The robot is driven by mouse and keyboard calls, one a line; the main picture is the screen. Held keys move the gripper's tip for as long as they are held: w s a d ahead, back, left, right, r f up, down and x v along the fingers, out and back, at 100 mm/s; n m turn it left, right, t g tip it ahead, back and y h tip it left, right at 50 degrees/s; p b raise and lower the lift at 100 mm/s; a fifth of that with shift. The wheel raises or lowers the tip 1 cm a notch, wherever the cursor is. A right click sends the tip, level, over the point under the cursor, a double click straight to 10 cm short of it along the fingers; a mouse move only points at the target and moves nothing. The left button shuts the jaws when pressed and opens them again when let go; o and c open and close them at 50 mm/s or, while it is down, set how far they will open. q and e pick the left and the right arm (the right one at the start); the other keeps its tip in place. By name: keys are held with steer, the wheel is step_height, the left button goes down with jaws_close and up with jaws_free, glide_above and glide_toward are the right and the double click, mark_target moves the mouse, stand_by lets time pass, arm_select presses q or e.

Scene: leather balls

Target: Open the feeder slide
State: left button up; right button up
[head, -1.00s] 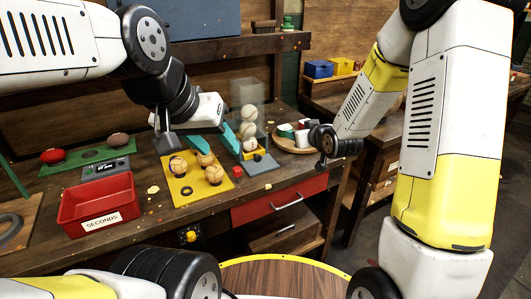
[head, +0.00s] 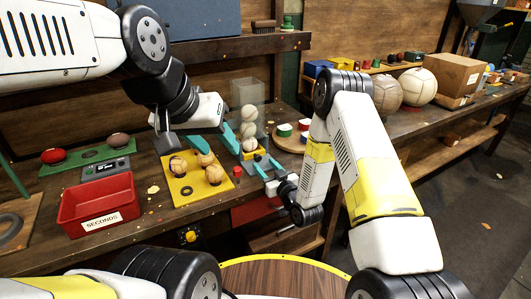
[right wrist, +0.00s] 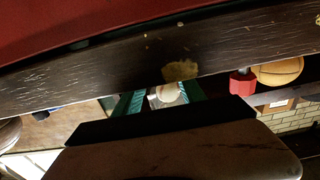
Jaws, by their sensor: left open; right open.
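The feeder is a clear upright tube (head: 248,92) with several white balls (head: 249,130) stacked in it. Its base has a small yellow part (head: 249,154) low at the front; I cannot clearly tell the slide apart from it. My left gripper (head: 232,139) is open, its teal fingers just left of the feeder. My right gripper (head: 268,168) is open and empty at the table's front edge, its teal fingers pointing toward the feeder's base from the front right. The right wrist view shows a white ball (right wrist: 168,92) between its teal fingers, farther off.
A yellow tray (head: 190,190) with several tan balls lies left of the feeder. A red SECONDS bin (head: 98,206) stands farther left. A small red knob (head: 237,170) is near the front. A round wooden board (head: 288,143) with coloured pieces is at the right.

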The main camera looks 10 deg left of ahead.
mark_target(259, 158)
steer(key=shift+x, duration=1.9)
jaws_close()
